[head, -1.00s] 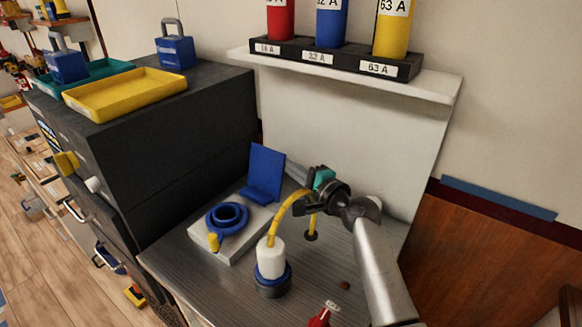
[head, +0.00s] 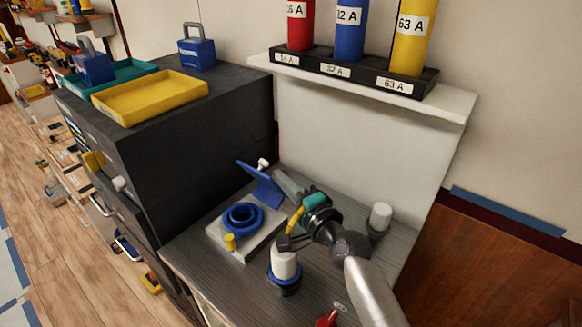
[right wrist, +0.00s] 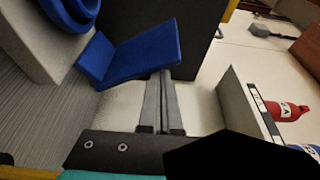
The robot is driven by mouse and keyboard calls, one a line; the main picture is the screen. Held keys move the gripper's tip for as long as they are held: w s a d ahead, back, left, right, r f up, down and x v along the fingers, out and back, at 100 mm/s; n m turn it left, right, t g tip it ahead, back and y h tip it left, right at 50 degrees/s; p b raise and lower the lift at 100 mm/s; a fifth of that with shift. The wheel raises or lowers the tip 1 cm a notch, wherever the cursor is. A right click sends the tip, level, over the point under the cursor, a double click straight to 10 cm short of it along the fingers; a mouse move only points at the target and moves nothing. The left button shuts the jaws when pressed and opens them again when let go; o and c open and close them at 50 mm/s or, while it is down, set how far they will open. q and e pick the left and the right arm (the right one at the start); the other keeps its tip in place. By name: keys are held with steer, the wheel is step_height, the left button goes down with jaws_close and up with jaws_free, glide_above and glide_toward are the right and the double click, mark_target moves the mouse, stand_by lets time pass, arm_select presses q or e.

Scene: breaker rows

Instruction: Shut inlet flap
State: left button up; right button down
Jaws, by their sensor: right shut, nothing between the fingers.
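The inlet is a pale block (head: 213,232) with a blue ring (head: 243,218) on top. Its blue flap (head: 264,188) stands open at the block's back edge, tilted; it also shows in the right wrist view (right wrist: 148,52). My right gripper (head: 280,180) is shut and empty, its grey fingers close to the flap's right side. In the right wrist view the fingertips (right wrist: 166,76) meet the flap's lower edge in the picture; I cannot tell whether they touch. My left gripper is not in view.
A white-topped cylinder (head: 380,217) stands right of my arm. A dark cabinet (head: 200,140) is left; a shelf (head: 455,105) hangs behind.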

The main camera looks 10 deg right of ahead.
mark_target(265, 180)
steer(key=shift+s+a+f+p, duration=0.25)
steer(key=shift+s+a, duration=0.2)
steer(key=shift+a, duration=0.15)
steer(key=shift+s+a+f+p, duration=0.1)
steer(key=shift+s+a+p, duration=0.1)
steer(key=shift+s+a, duration=0.3)
